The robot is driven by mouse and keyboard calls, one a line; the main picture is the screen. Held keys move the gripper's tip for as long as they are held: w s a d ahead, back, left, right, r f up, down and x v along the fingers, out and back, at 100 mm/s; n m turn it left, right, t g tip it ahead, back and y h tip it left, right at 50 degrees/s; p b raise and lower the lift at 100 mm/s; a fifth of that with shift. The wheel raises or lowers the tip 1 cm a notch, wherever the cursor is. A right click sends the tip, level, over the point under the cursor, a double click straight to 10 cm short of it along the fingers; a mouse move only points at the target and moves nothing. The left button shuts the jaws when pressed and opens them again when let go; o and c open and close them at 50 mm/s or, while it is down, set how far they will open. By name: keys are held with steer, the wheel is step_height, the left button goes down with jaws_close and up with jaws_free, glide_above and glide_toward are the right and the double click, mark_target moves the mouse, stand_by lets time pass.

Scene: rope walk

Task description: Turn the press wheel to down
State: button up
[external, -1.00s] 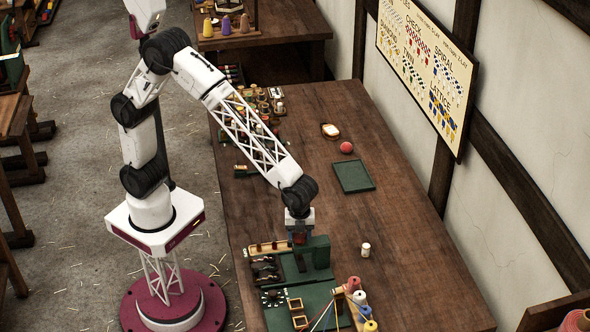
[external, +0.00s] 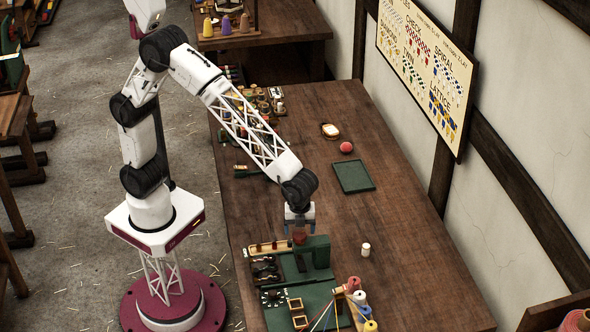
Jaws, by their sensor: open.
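The press (external: 319,252) is a dark green frame standing on the workbench, near the front of the external view. A reddish-brown part, probably the press wheel (external: 299,237), shows at its top. It is small and partly covered, so its turn position cannot be told. My gripper (external: 300,222) points straight down just above this part. Its jaws are open, one on each side. I cannot tell whether they touch it.
A wooden rack with tools (external: 265,267) stands left of the press. Spools (external: 358,298) with cords are in front. A white jar (external: 366,249) stands to the right. A green tray (external: 354,176) and a red ball (external: 346,147) lie farther back. The right of the bench (external: 420,250) is clear.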

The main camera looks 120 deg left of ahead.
mark_target(299, 234)
steer(key=shift+r, duration=2.7)
steer(key=shift+s+r, duration=0.35)
steer(key=shift+s, duration=0.1)
steer(key=s+d+r+n, duration=0.1)
steer(key=s+r+n, duration=0.15)
steer(key=s, duration=0.25)
steer(key=s+r+n, duration=0.1)
steer(key=s+r, duration=0.3)
steer(key=s, duration=0.2)
steer(key=s+d+n+t, duration=0.1)
steer(key=s+n, duration=0.6)
steer(key=s, duration=2.4)
steer(key=shift+s+d+r+t, duration=0.3)
steer(key=shift+r+t, duration=0.1)
steer(key=shift+t, duration=0.4)
steer(key=shift+n, duration=0.25)
